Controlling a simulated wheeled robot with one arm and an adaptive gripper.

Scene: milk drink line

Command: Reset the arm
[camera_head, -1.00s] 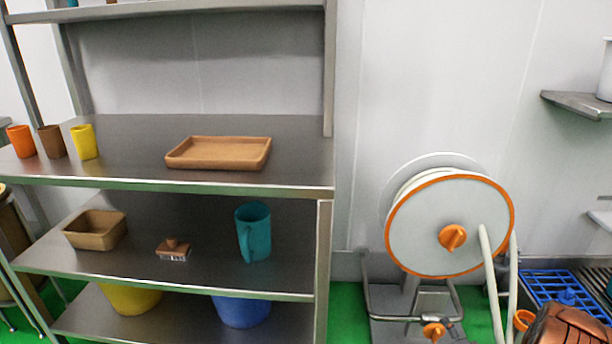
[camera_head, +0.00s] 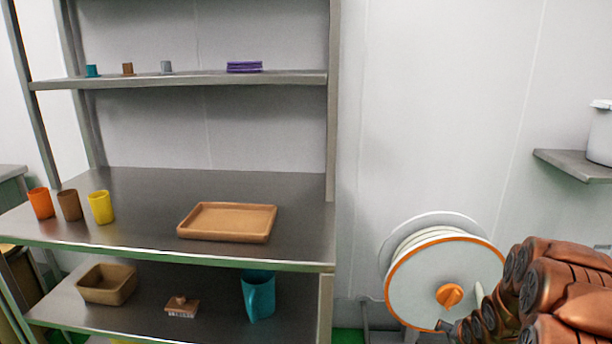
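My copper-coloured arm (camera_head: 565,295) shows folded at the lower right, in front of the hose reel. Its smaller jointed end, which looks like my gripper (camera_head: 470,324), points left near the bottom edge and overlaps the reel. The fingers are too small and partly hidden, so I cannot tell if they are open or shut. I see nothing held there.
A metal rack (camera_head: 130,190) fills the left. It bears orange, brown and yellow cups, a brown tray (camera_head: 228,222), a brown bowl (camera_head: 107,284) and a teal pitcher (camera_head: 259,296). The hose reel (camera_head: 440,280) stands right of it. A wall shelf (camera_head: 575,166) holds a white pot.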

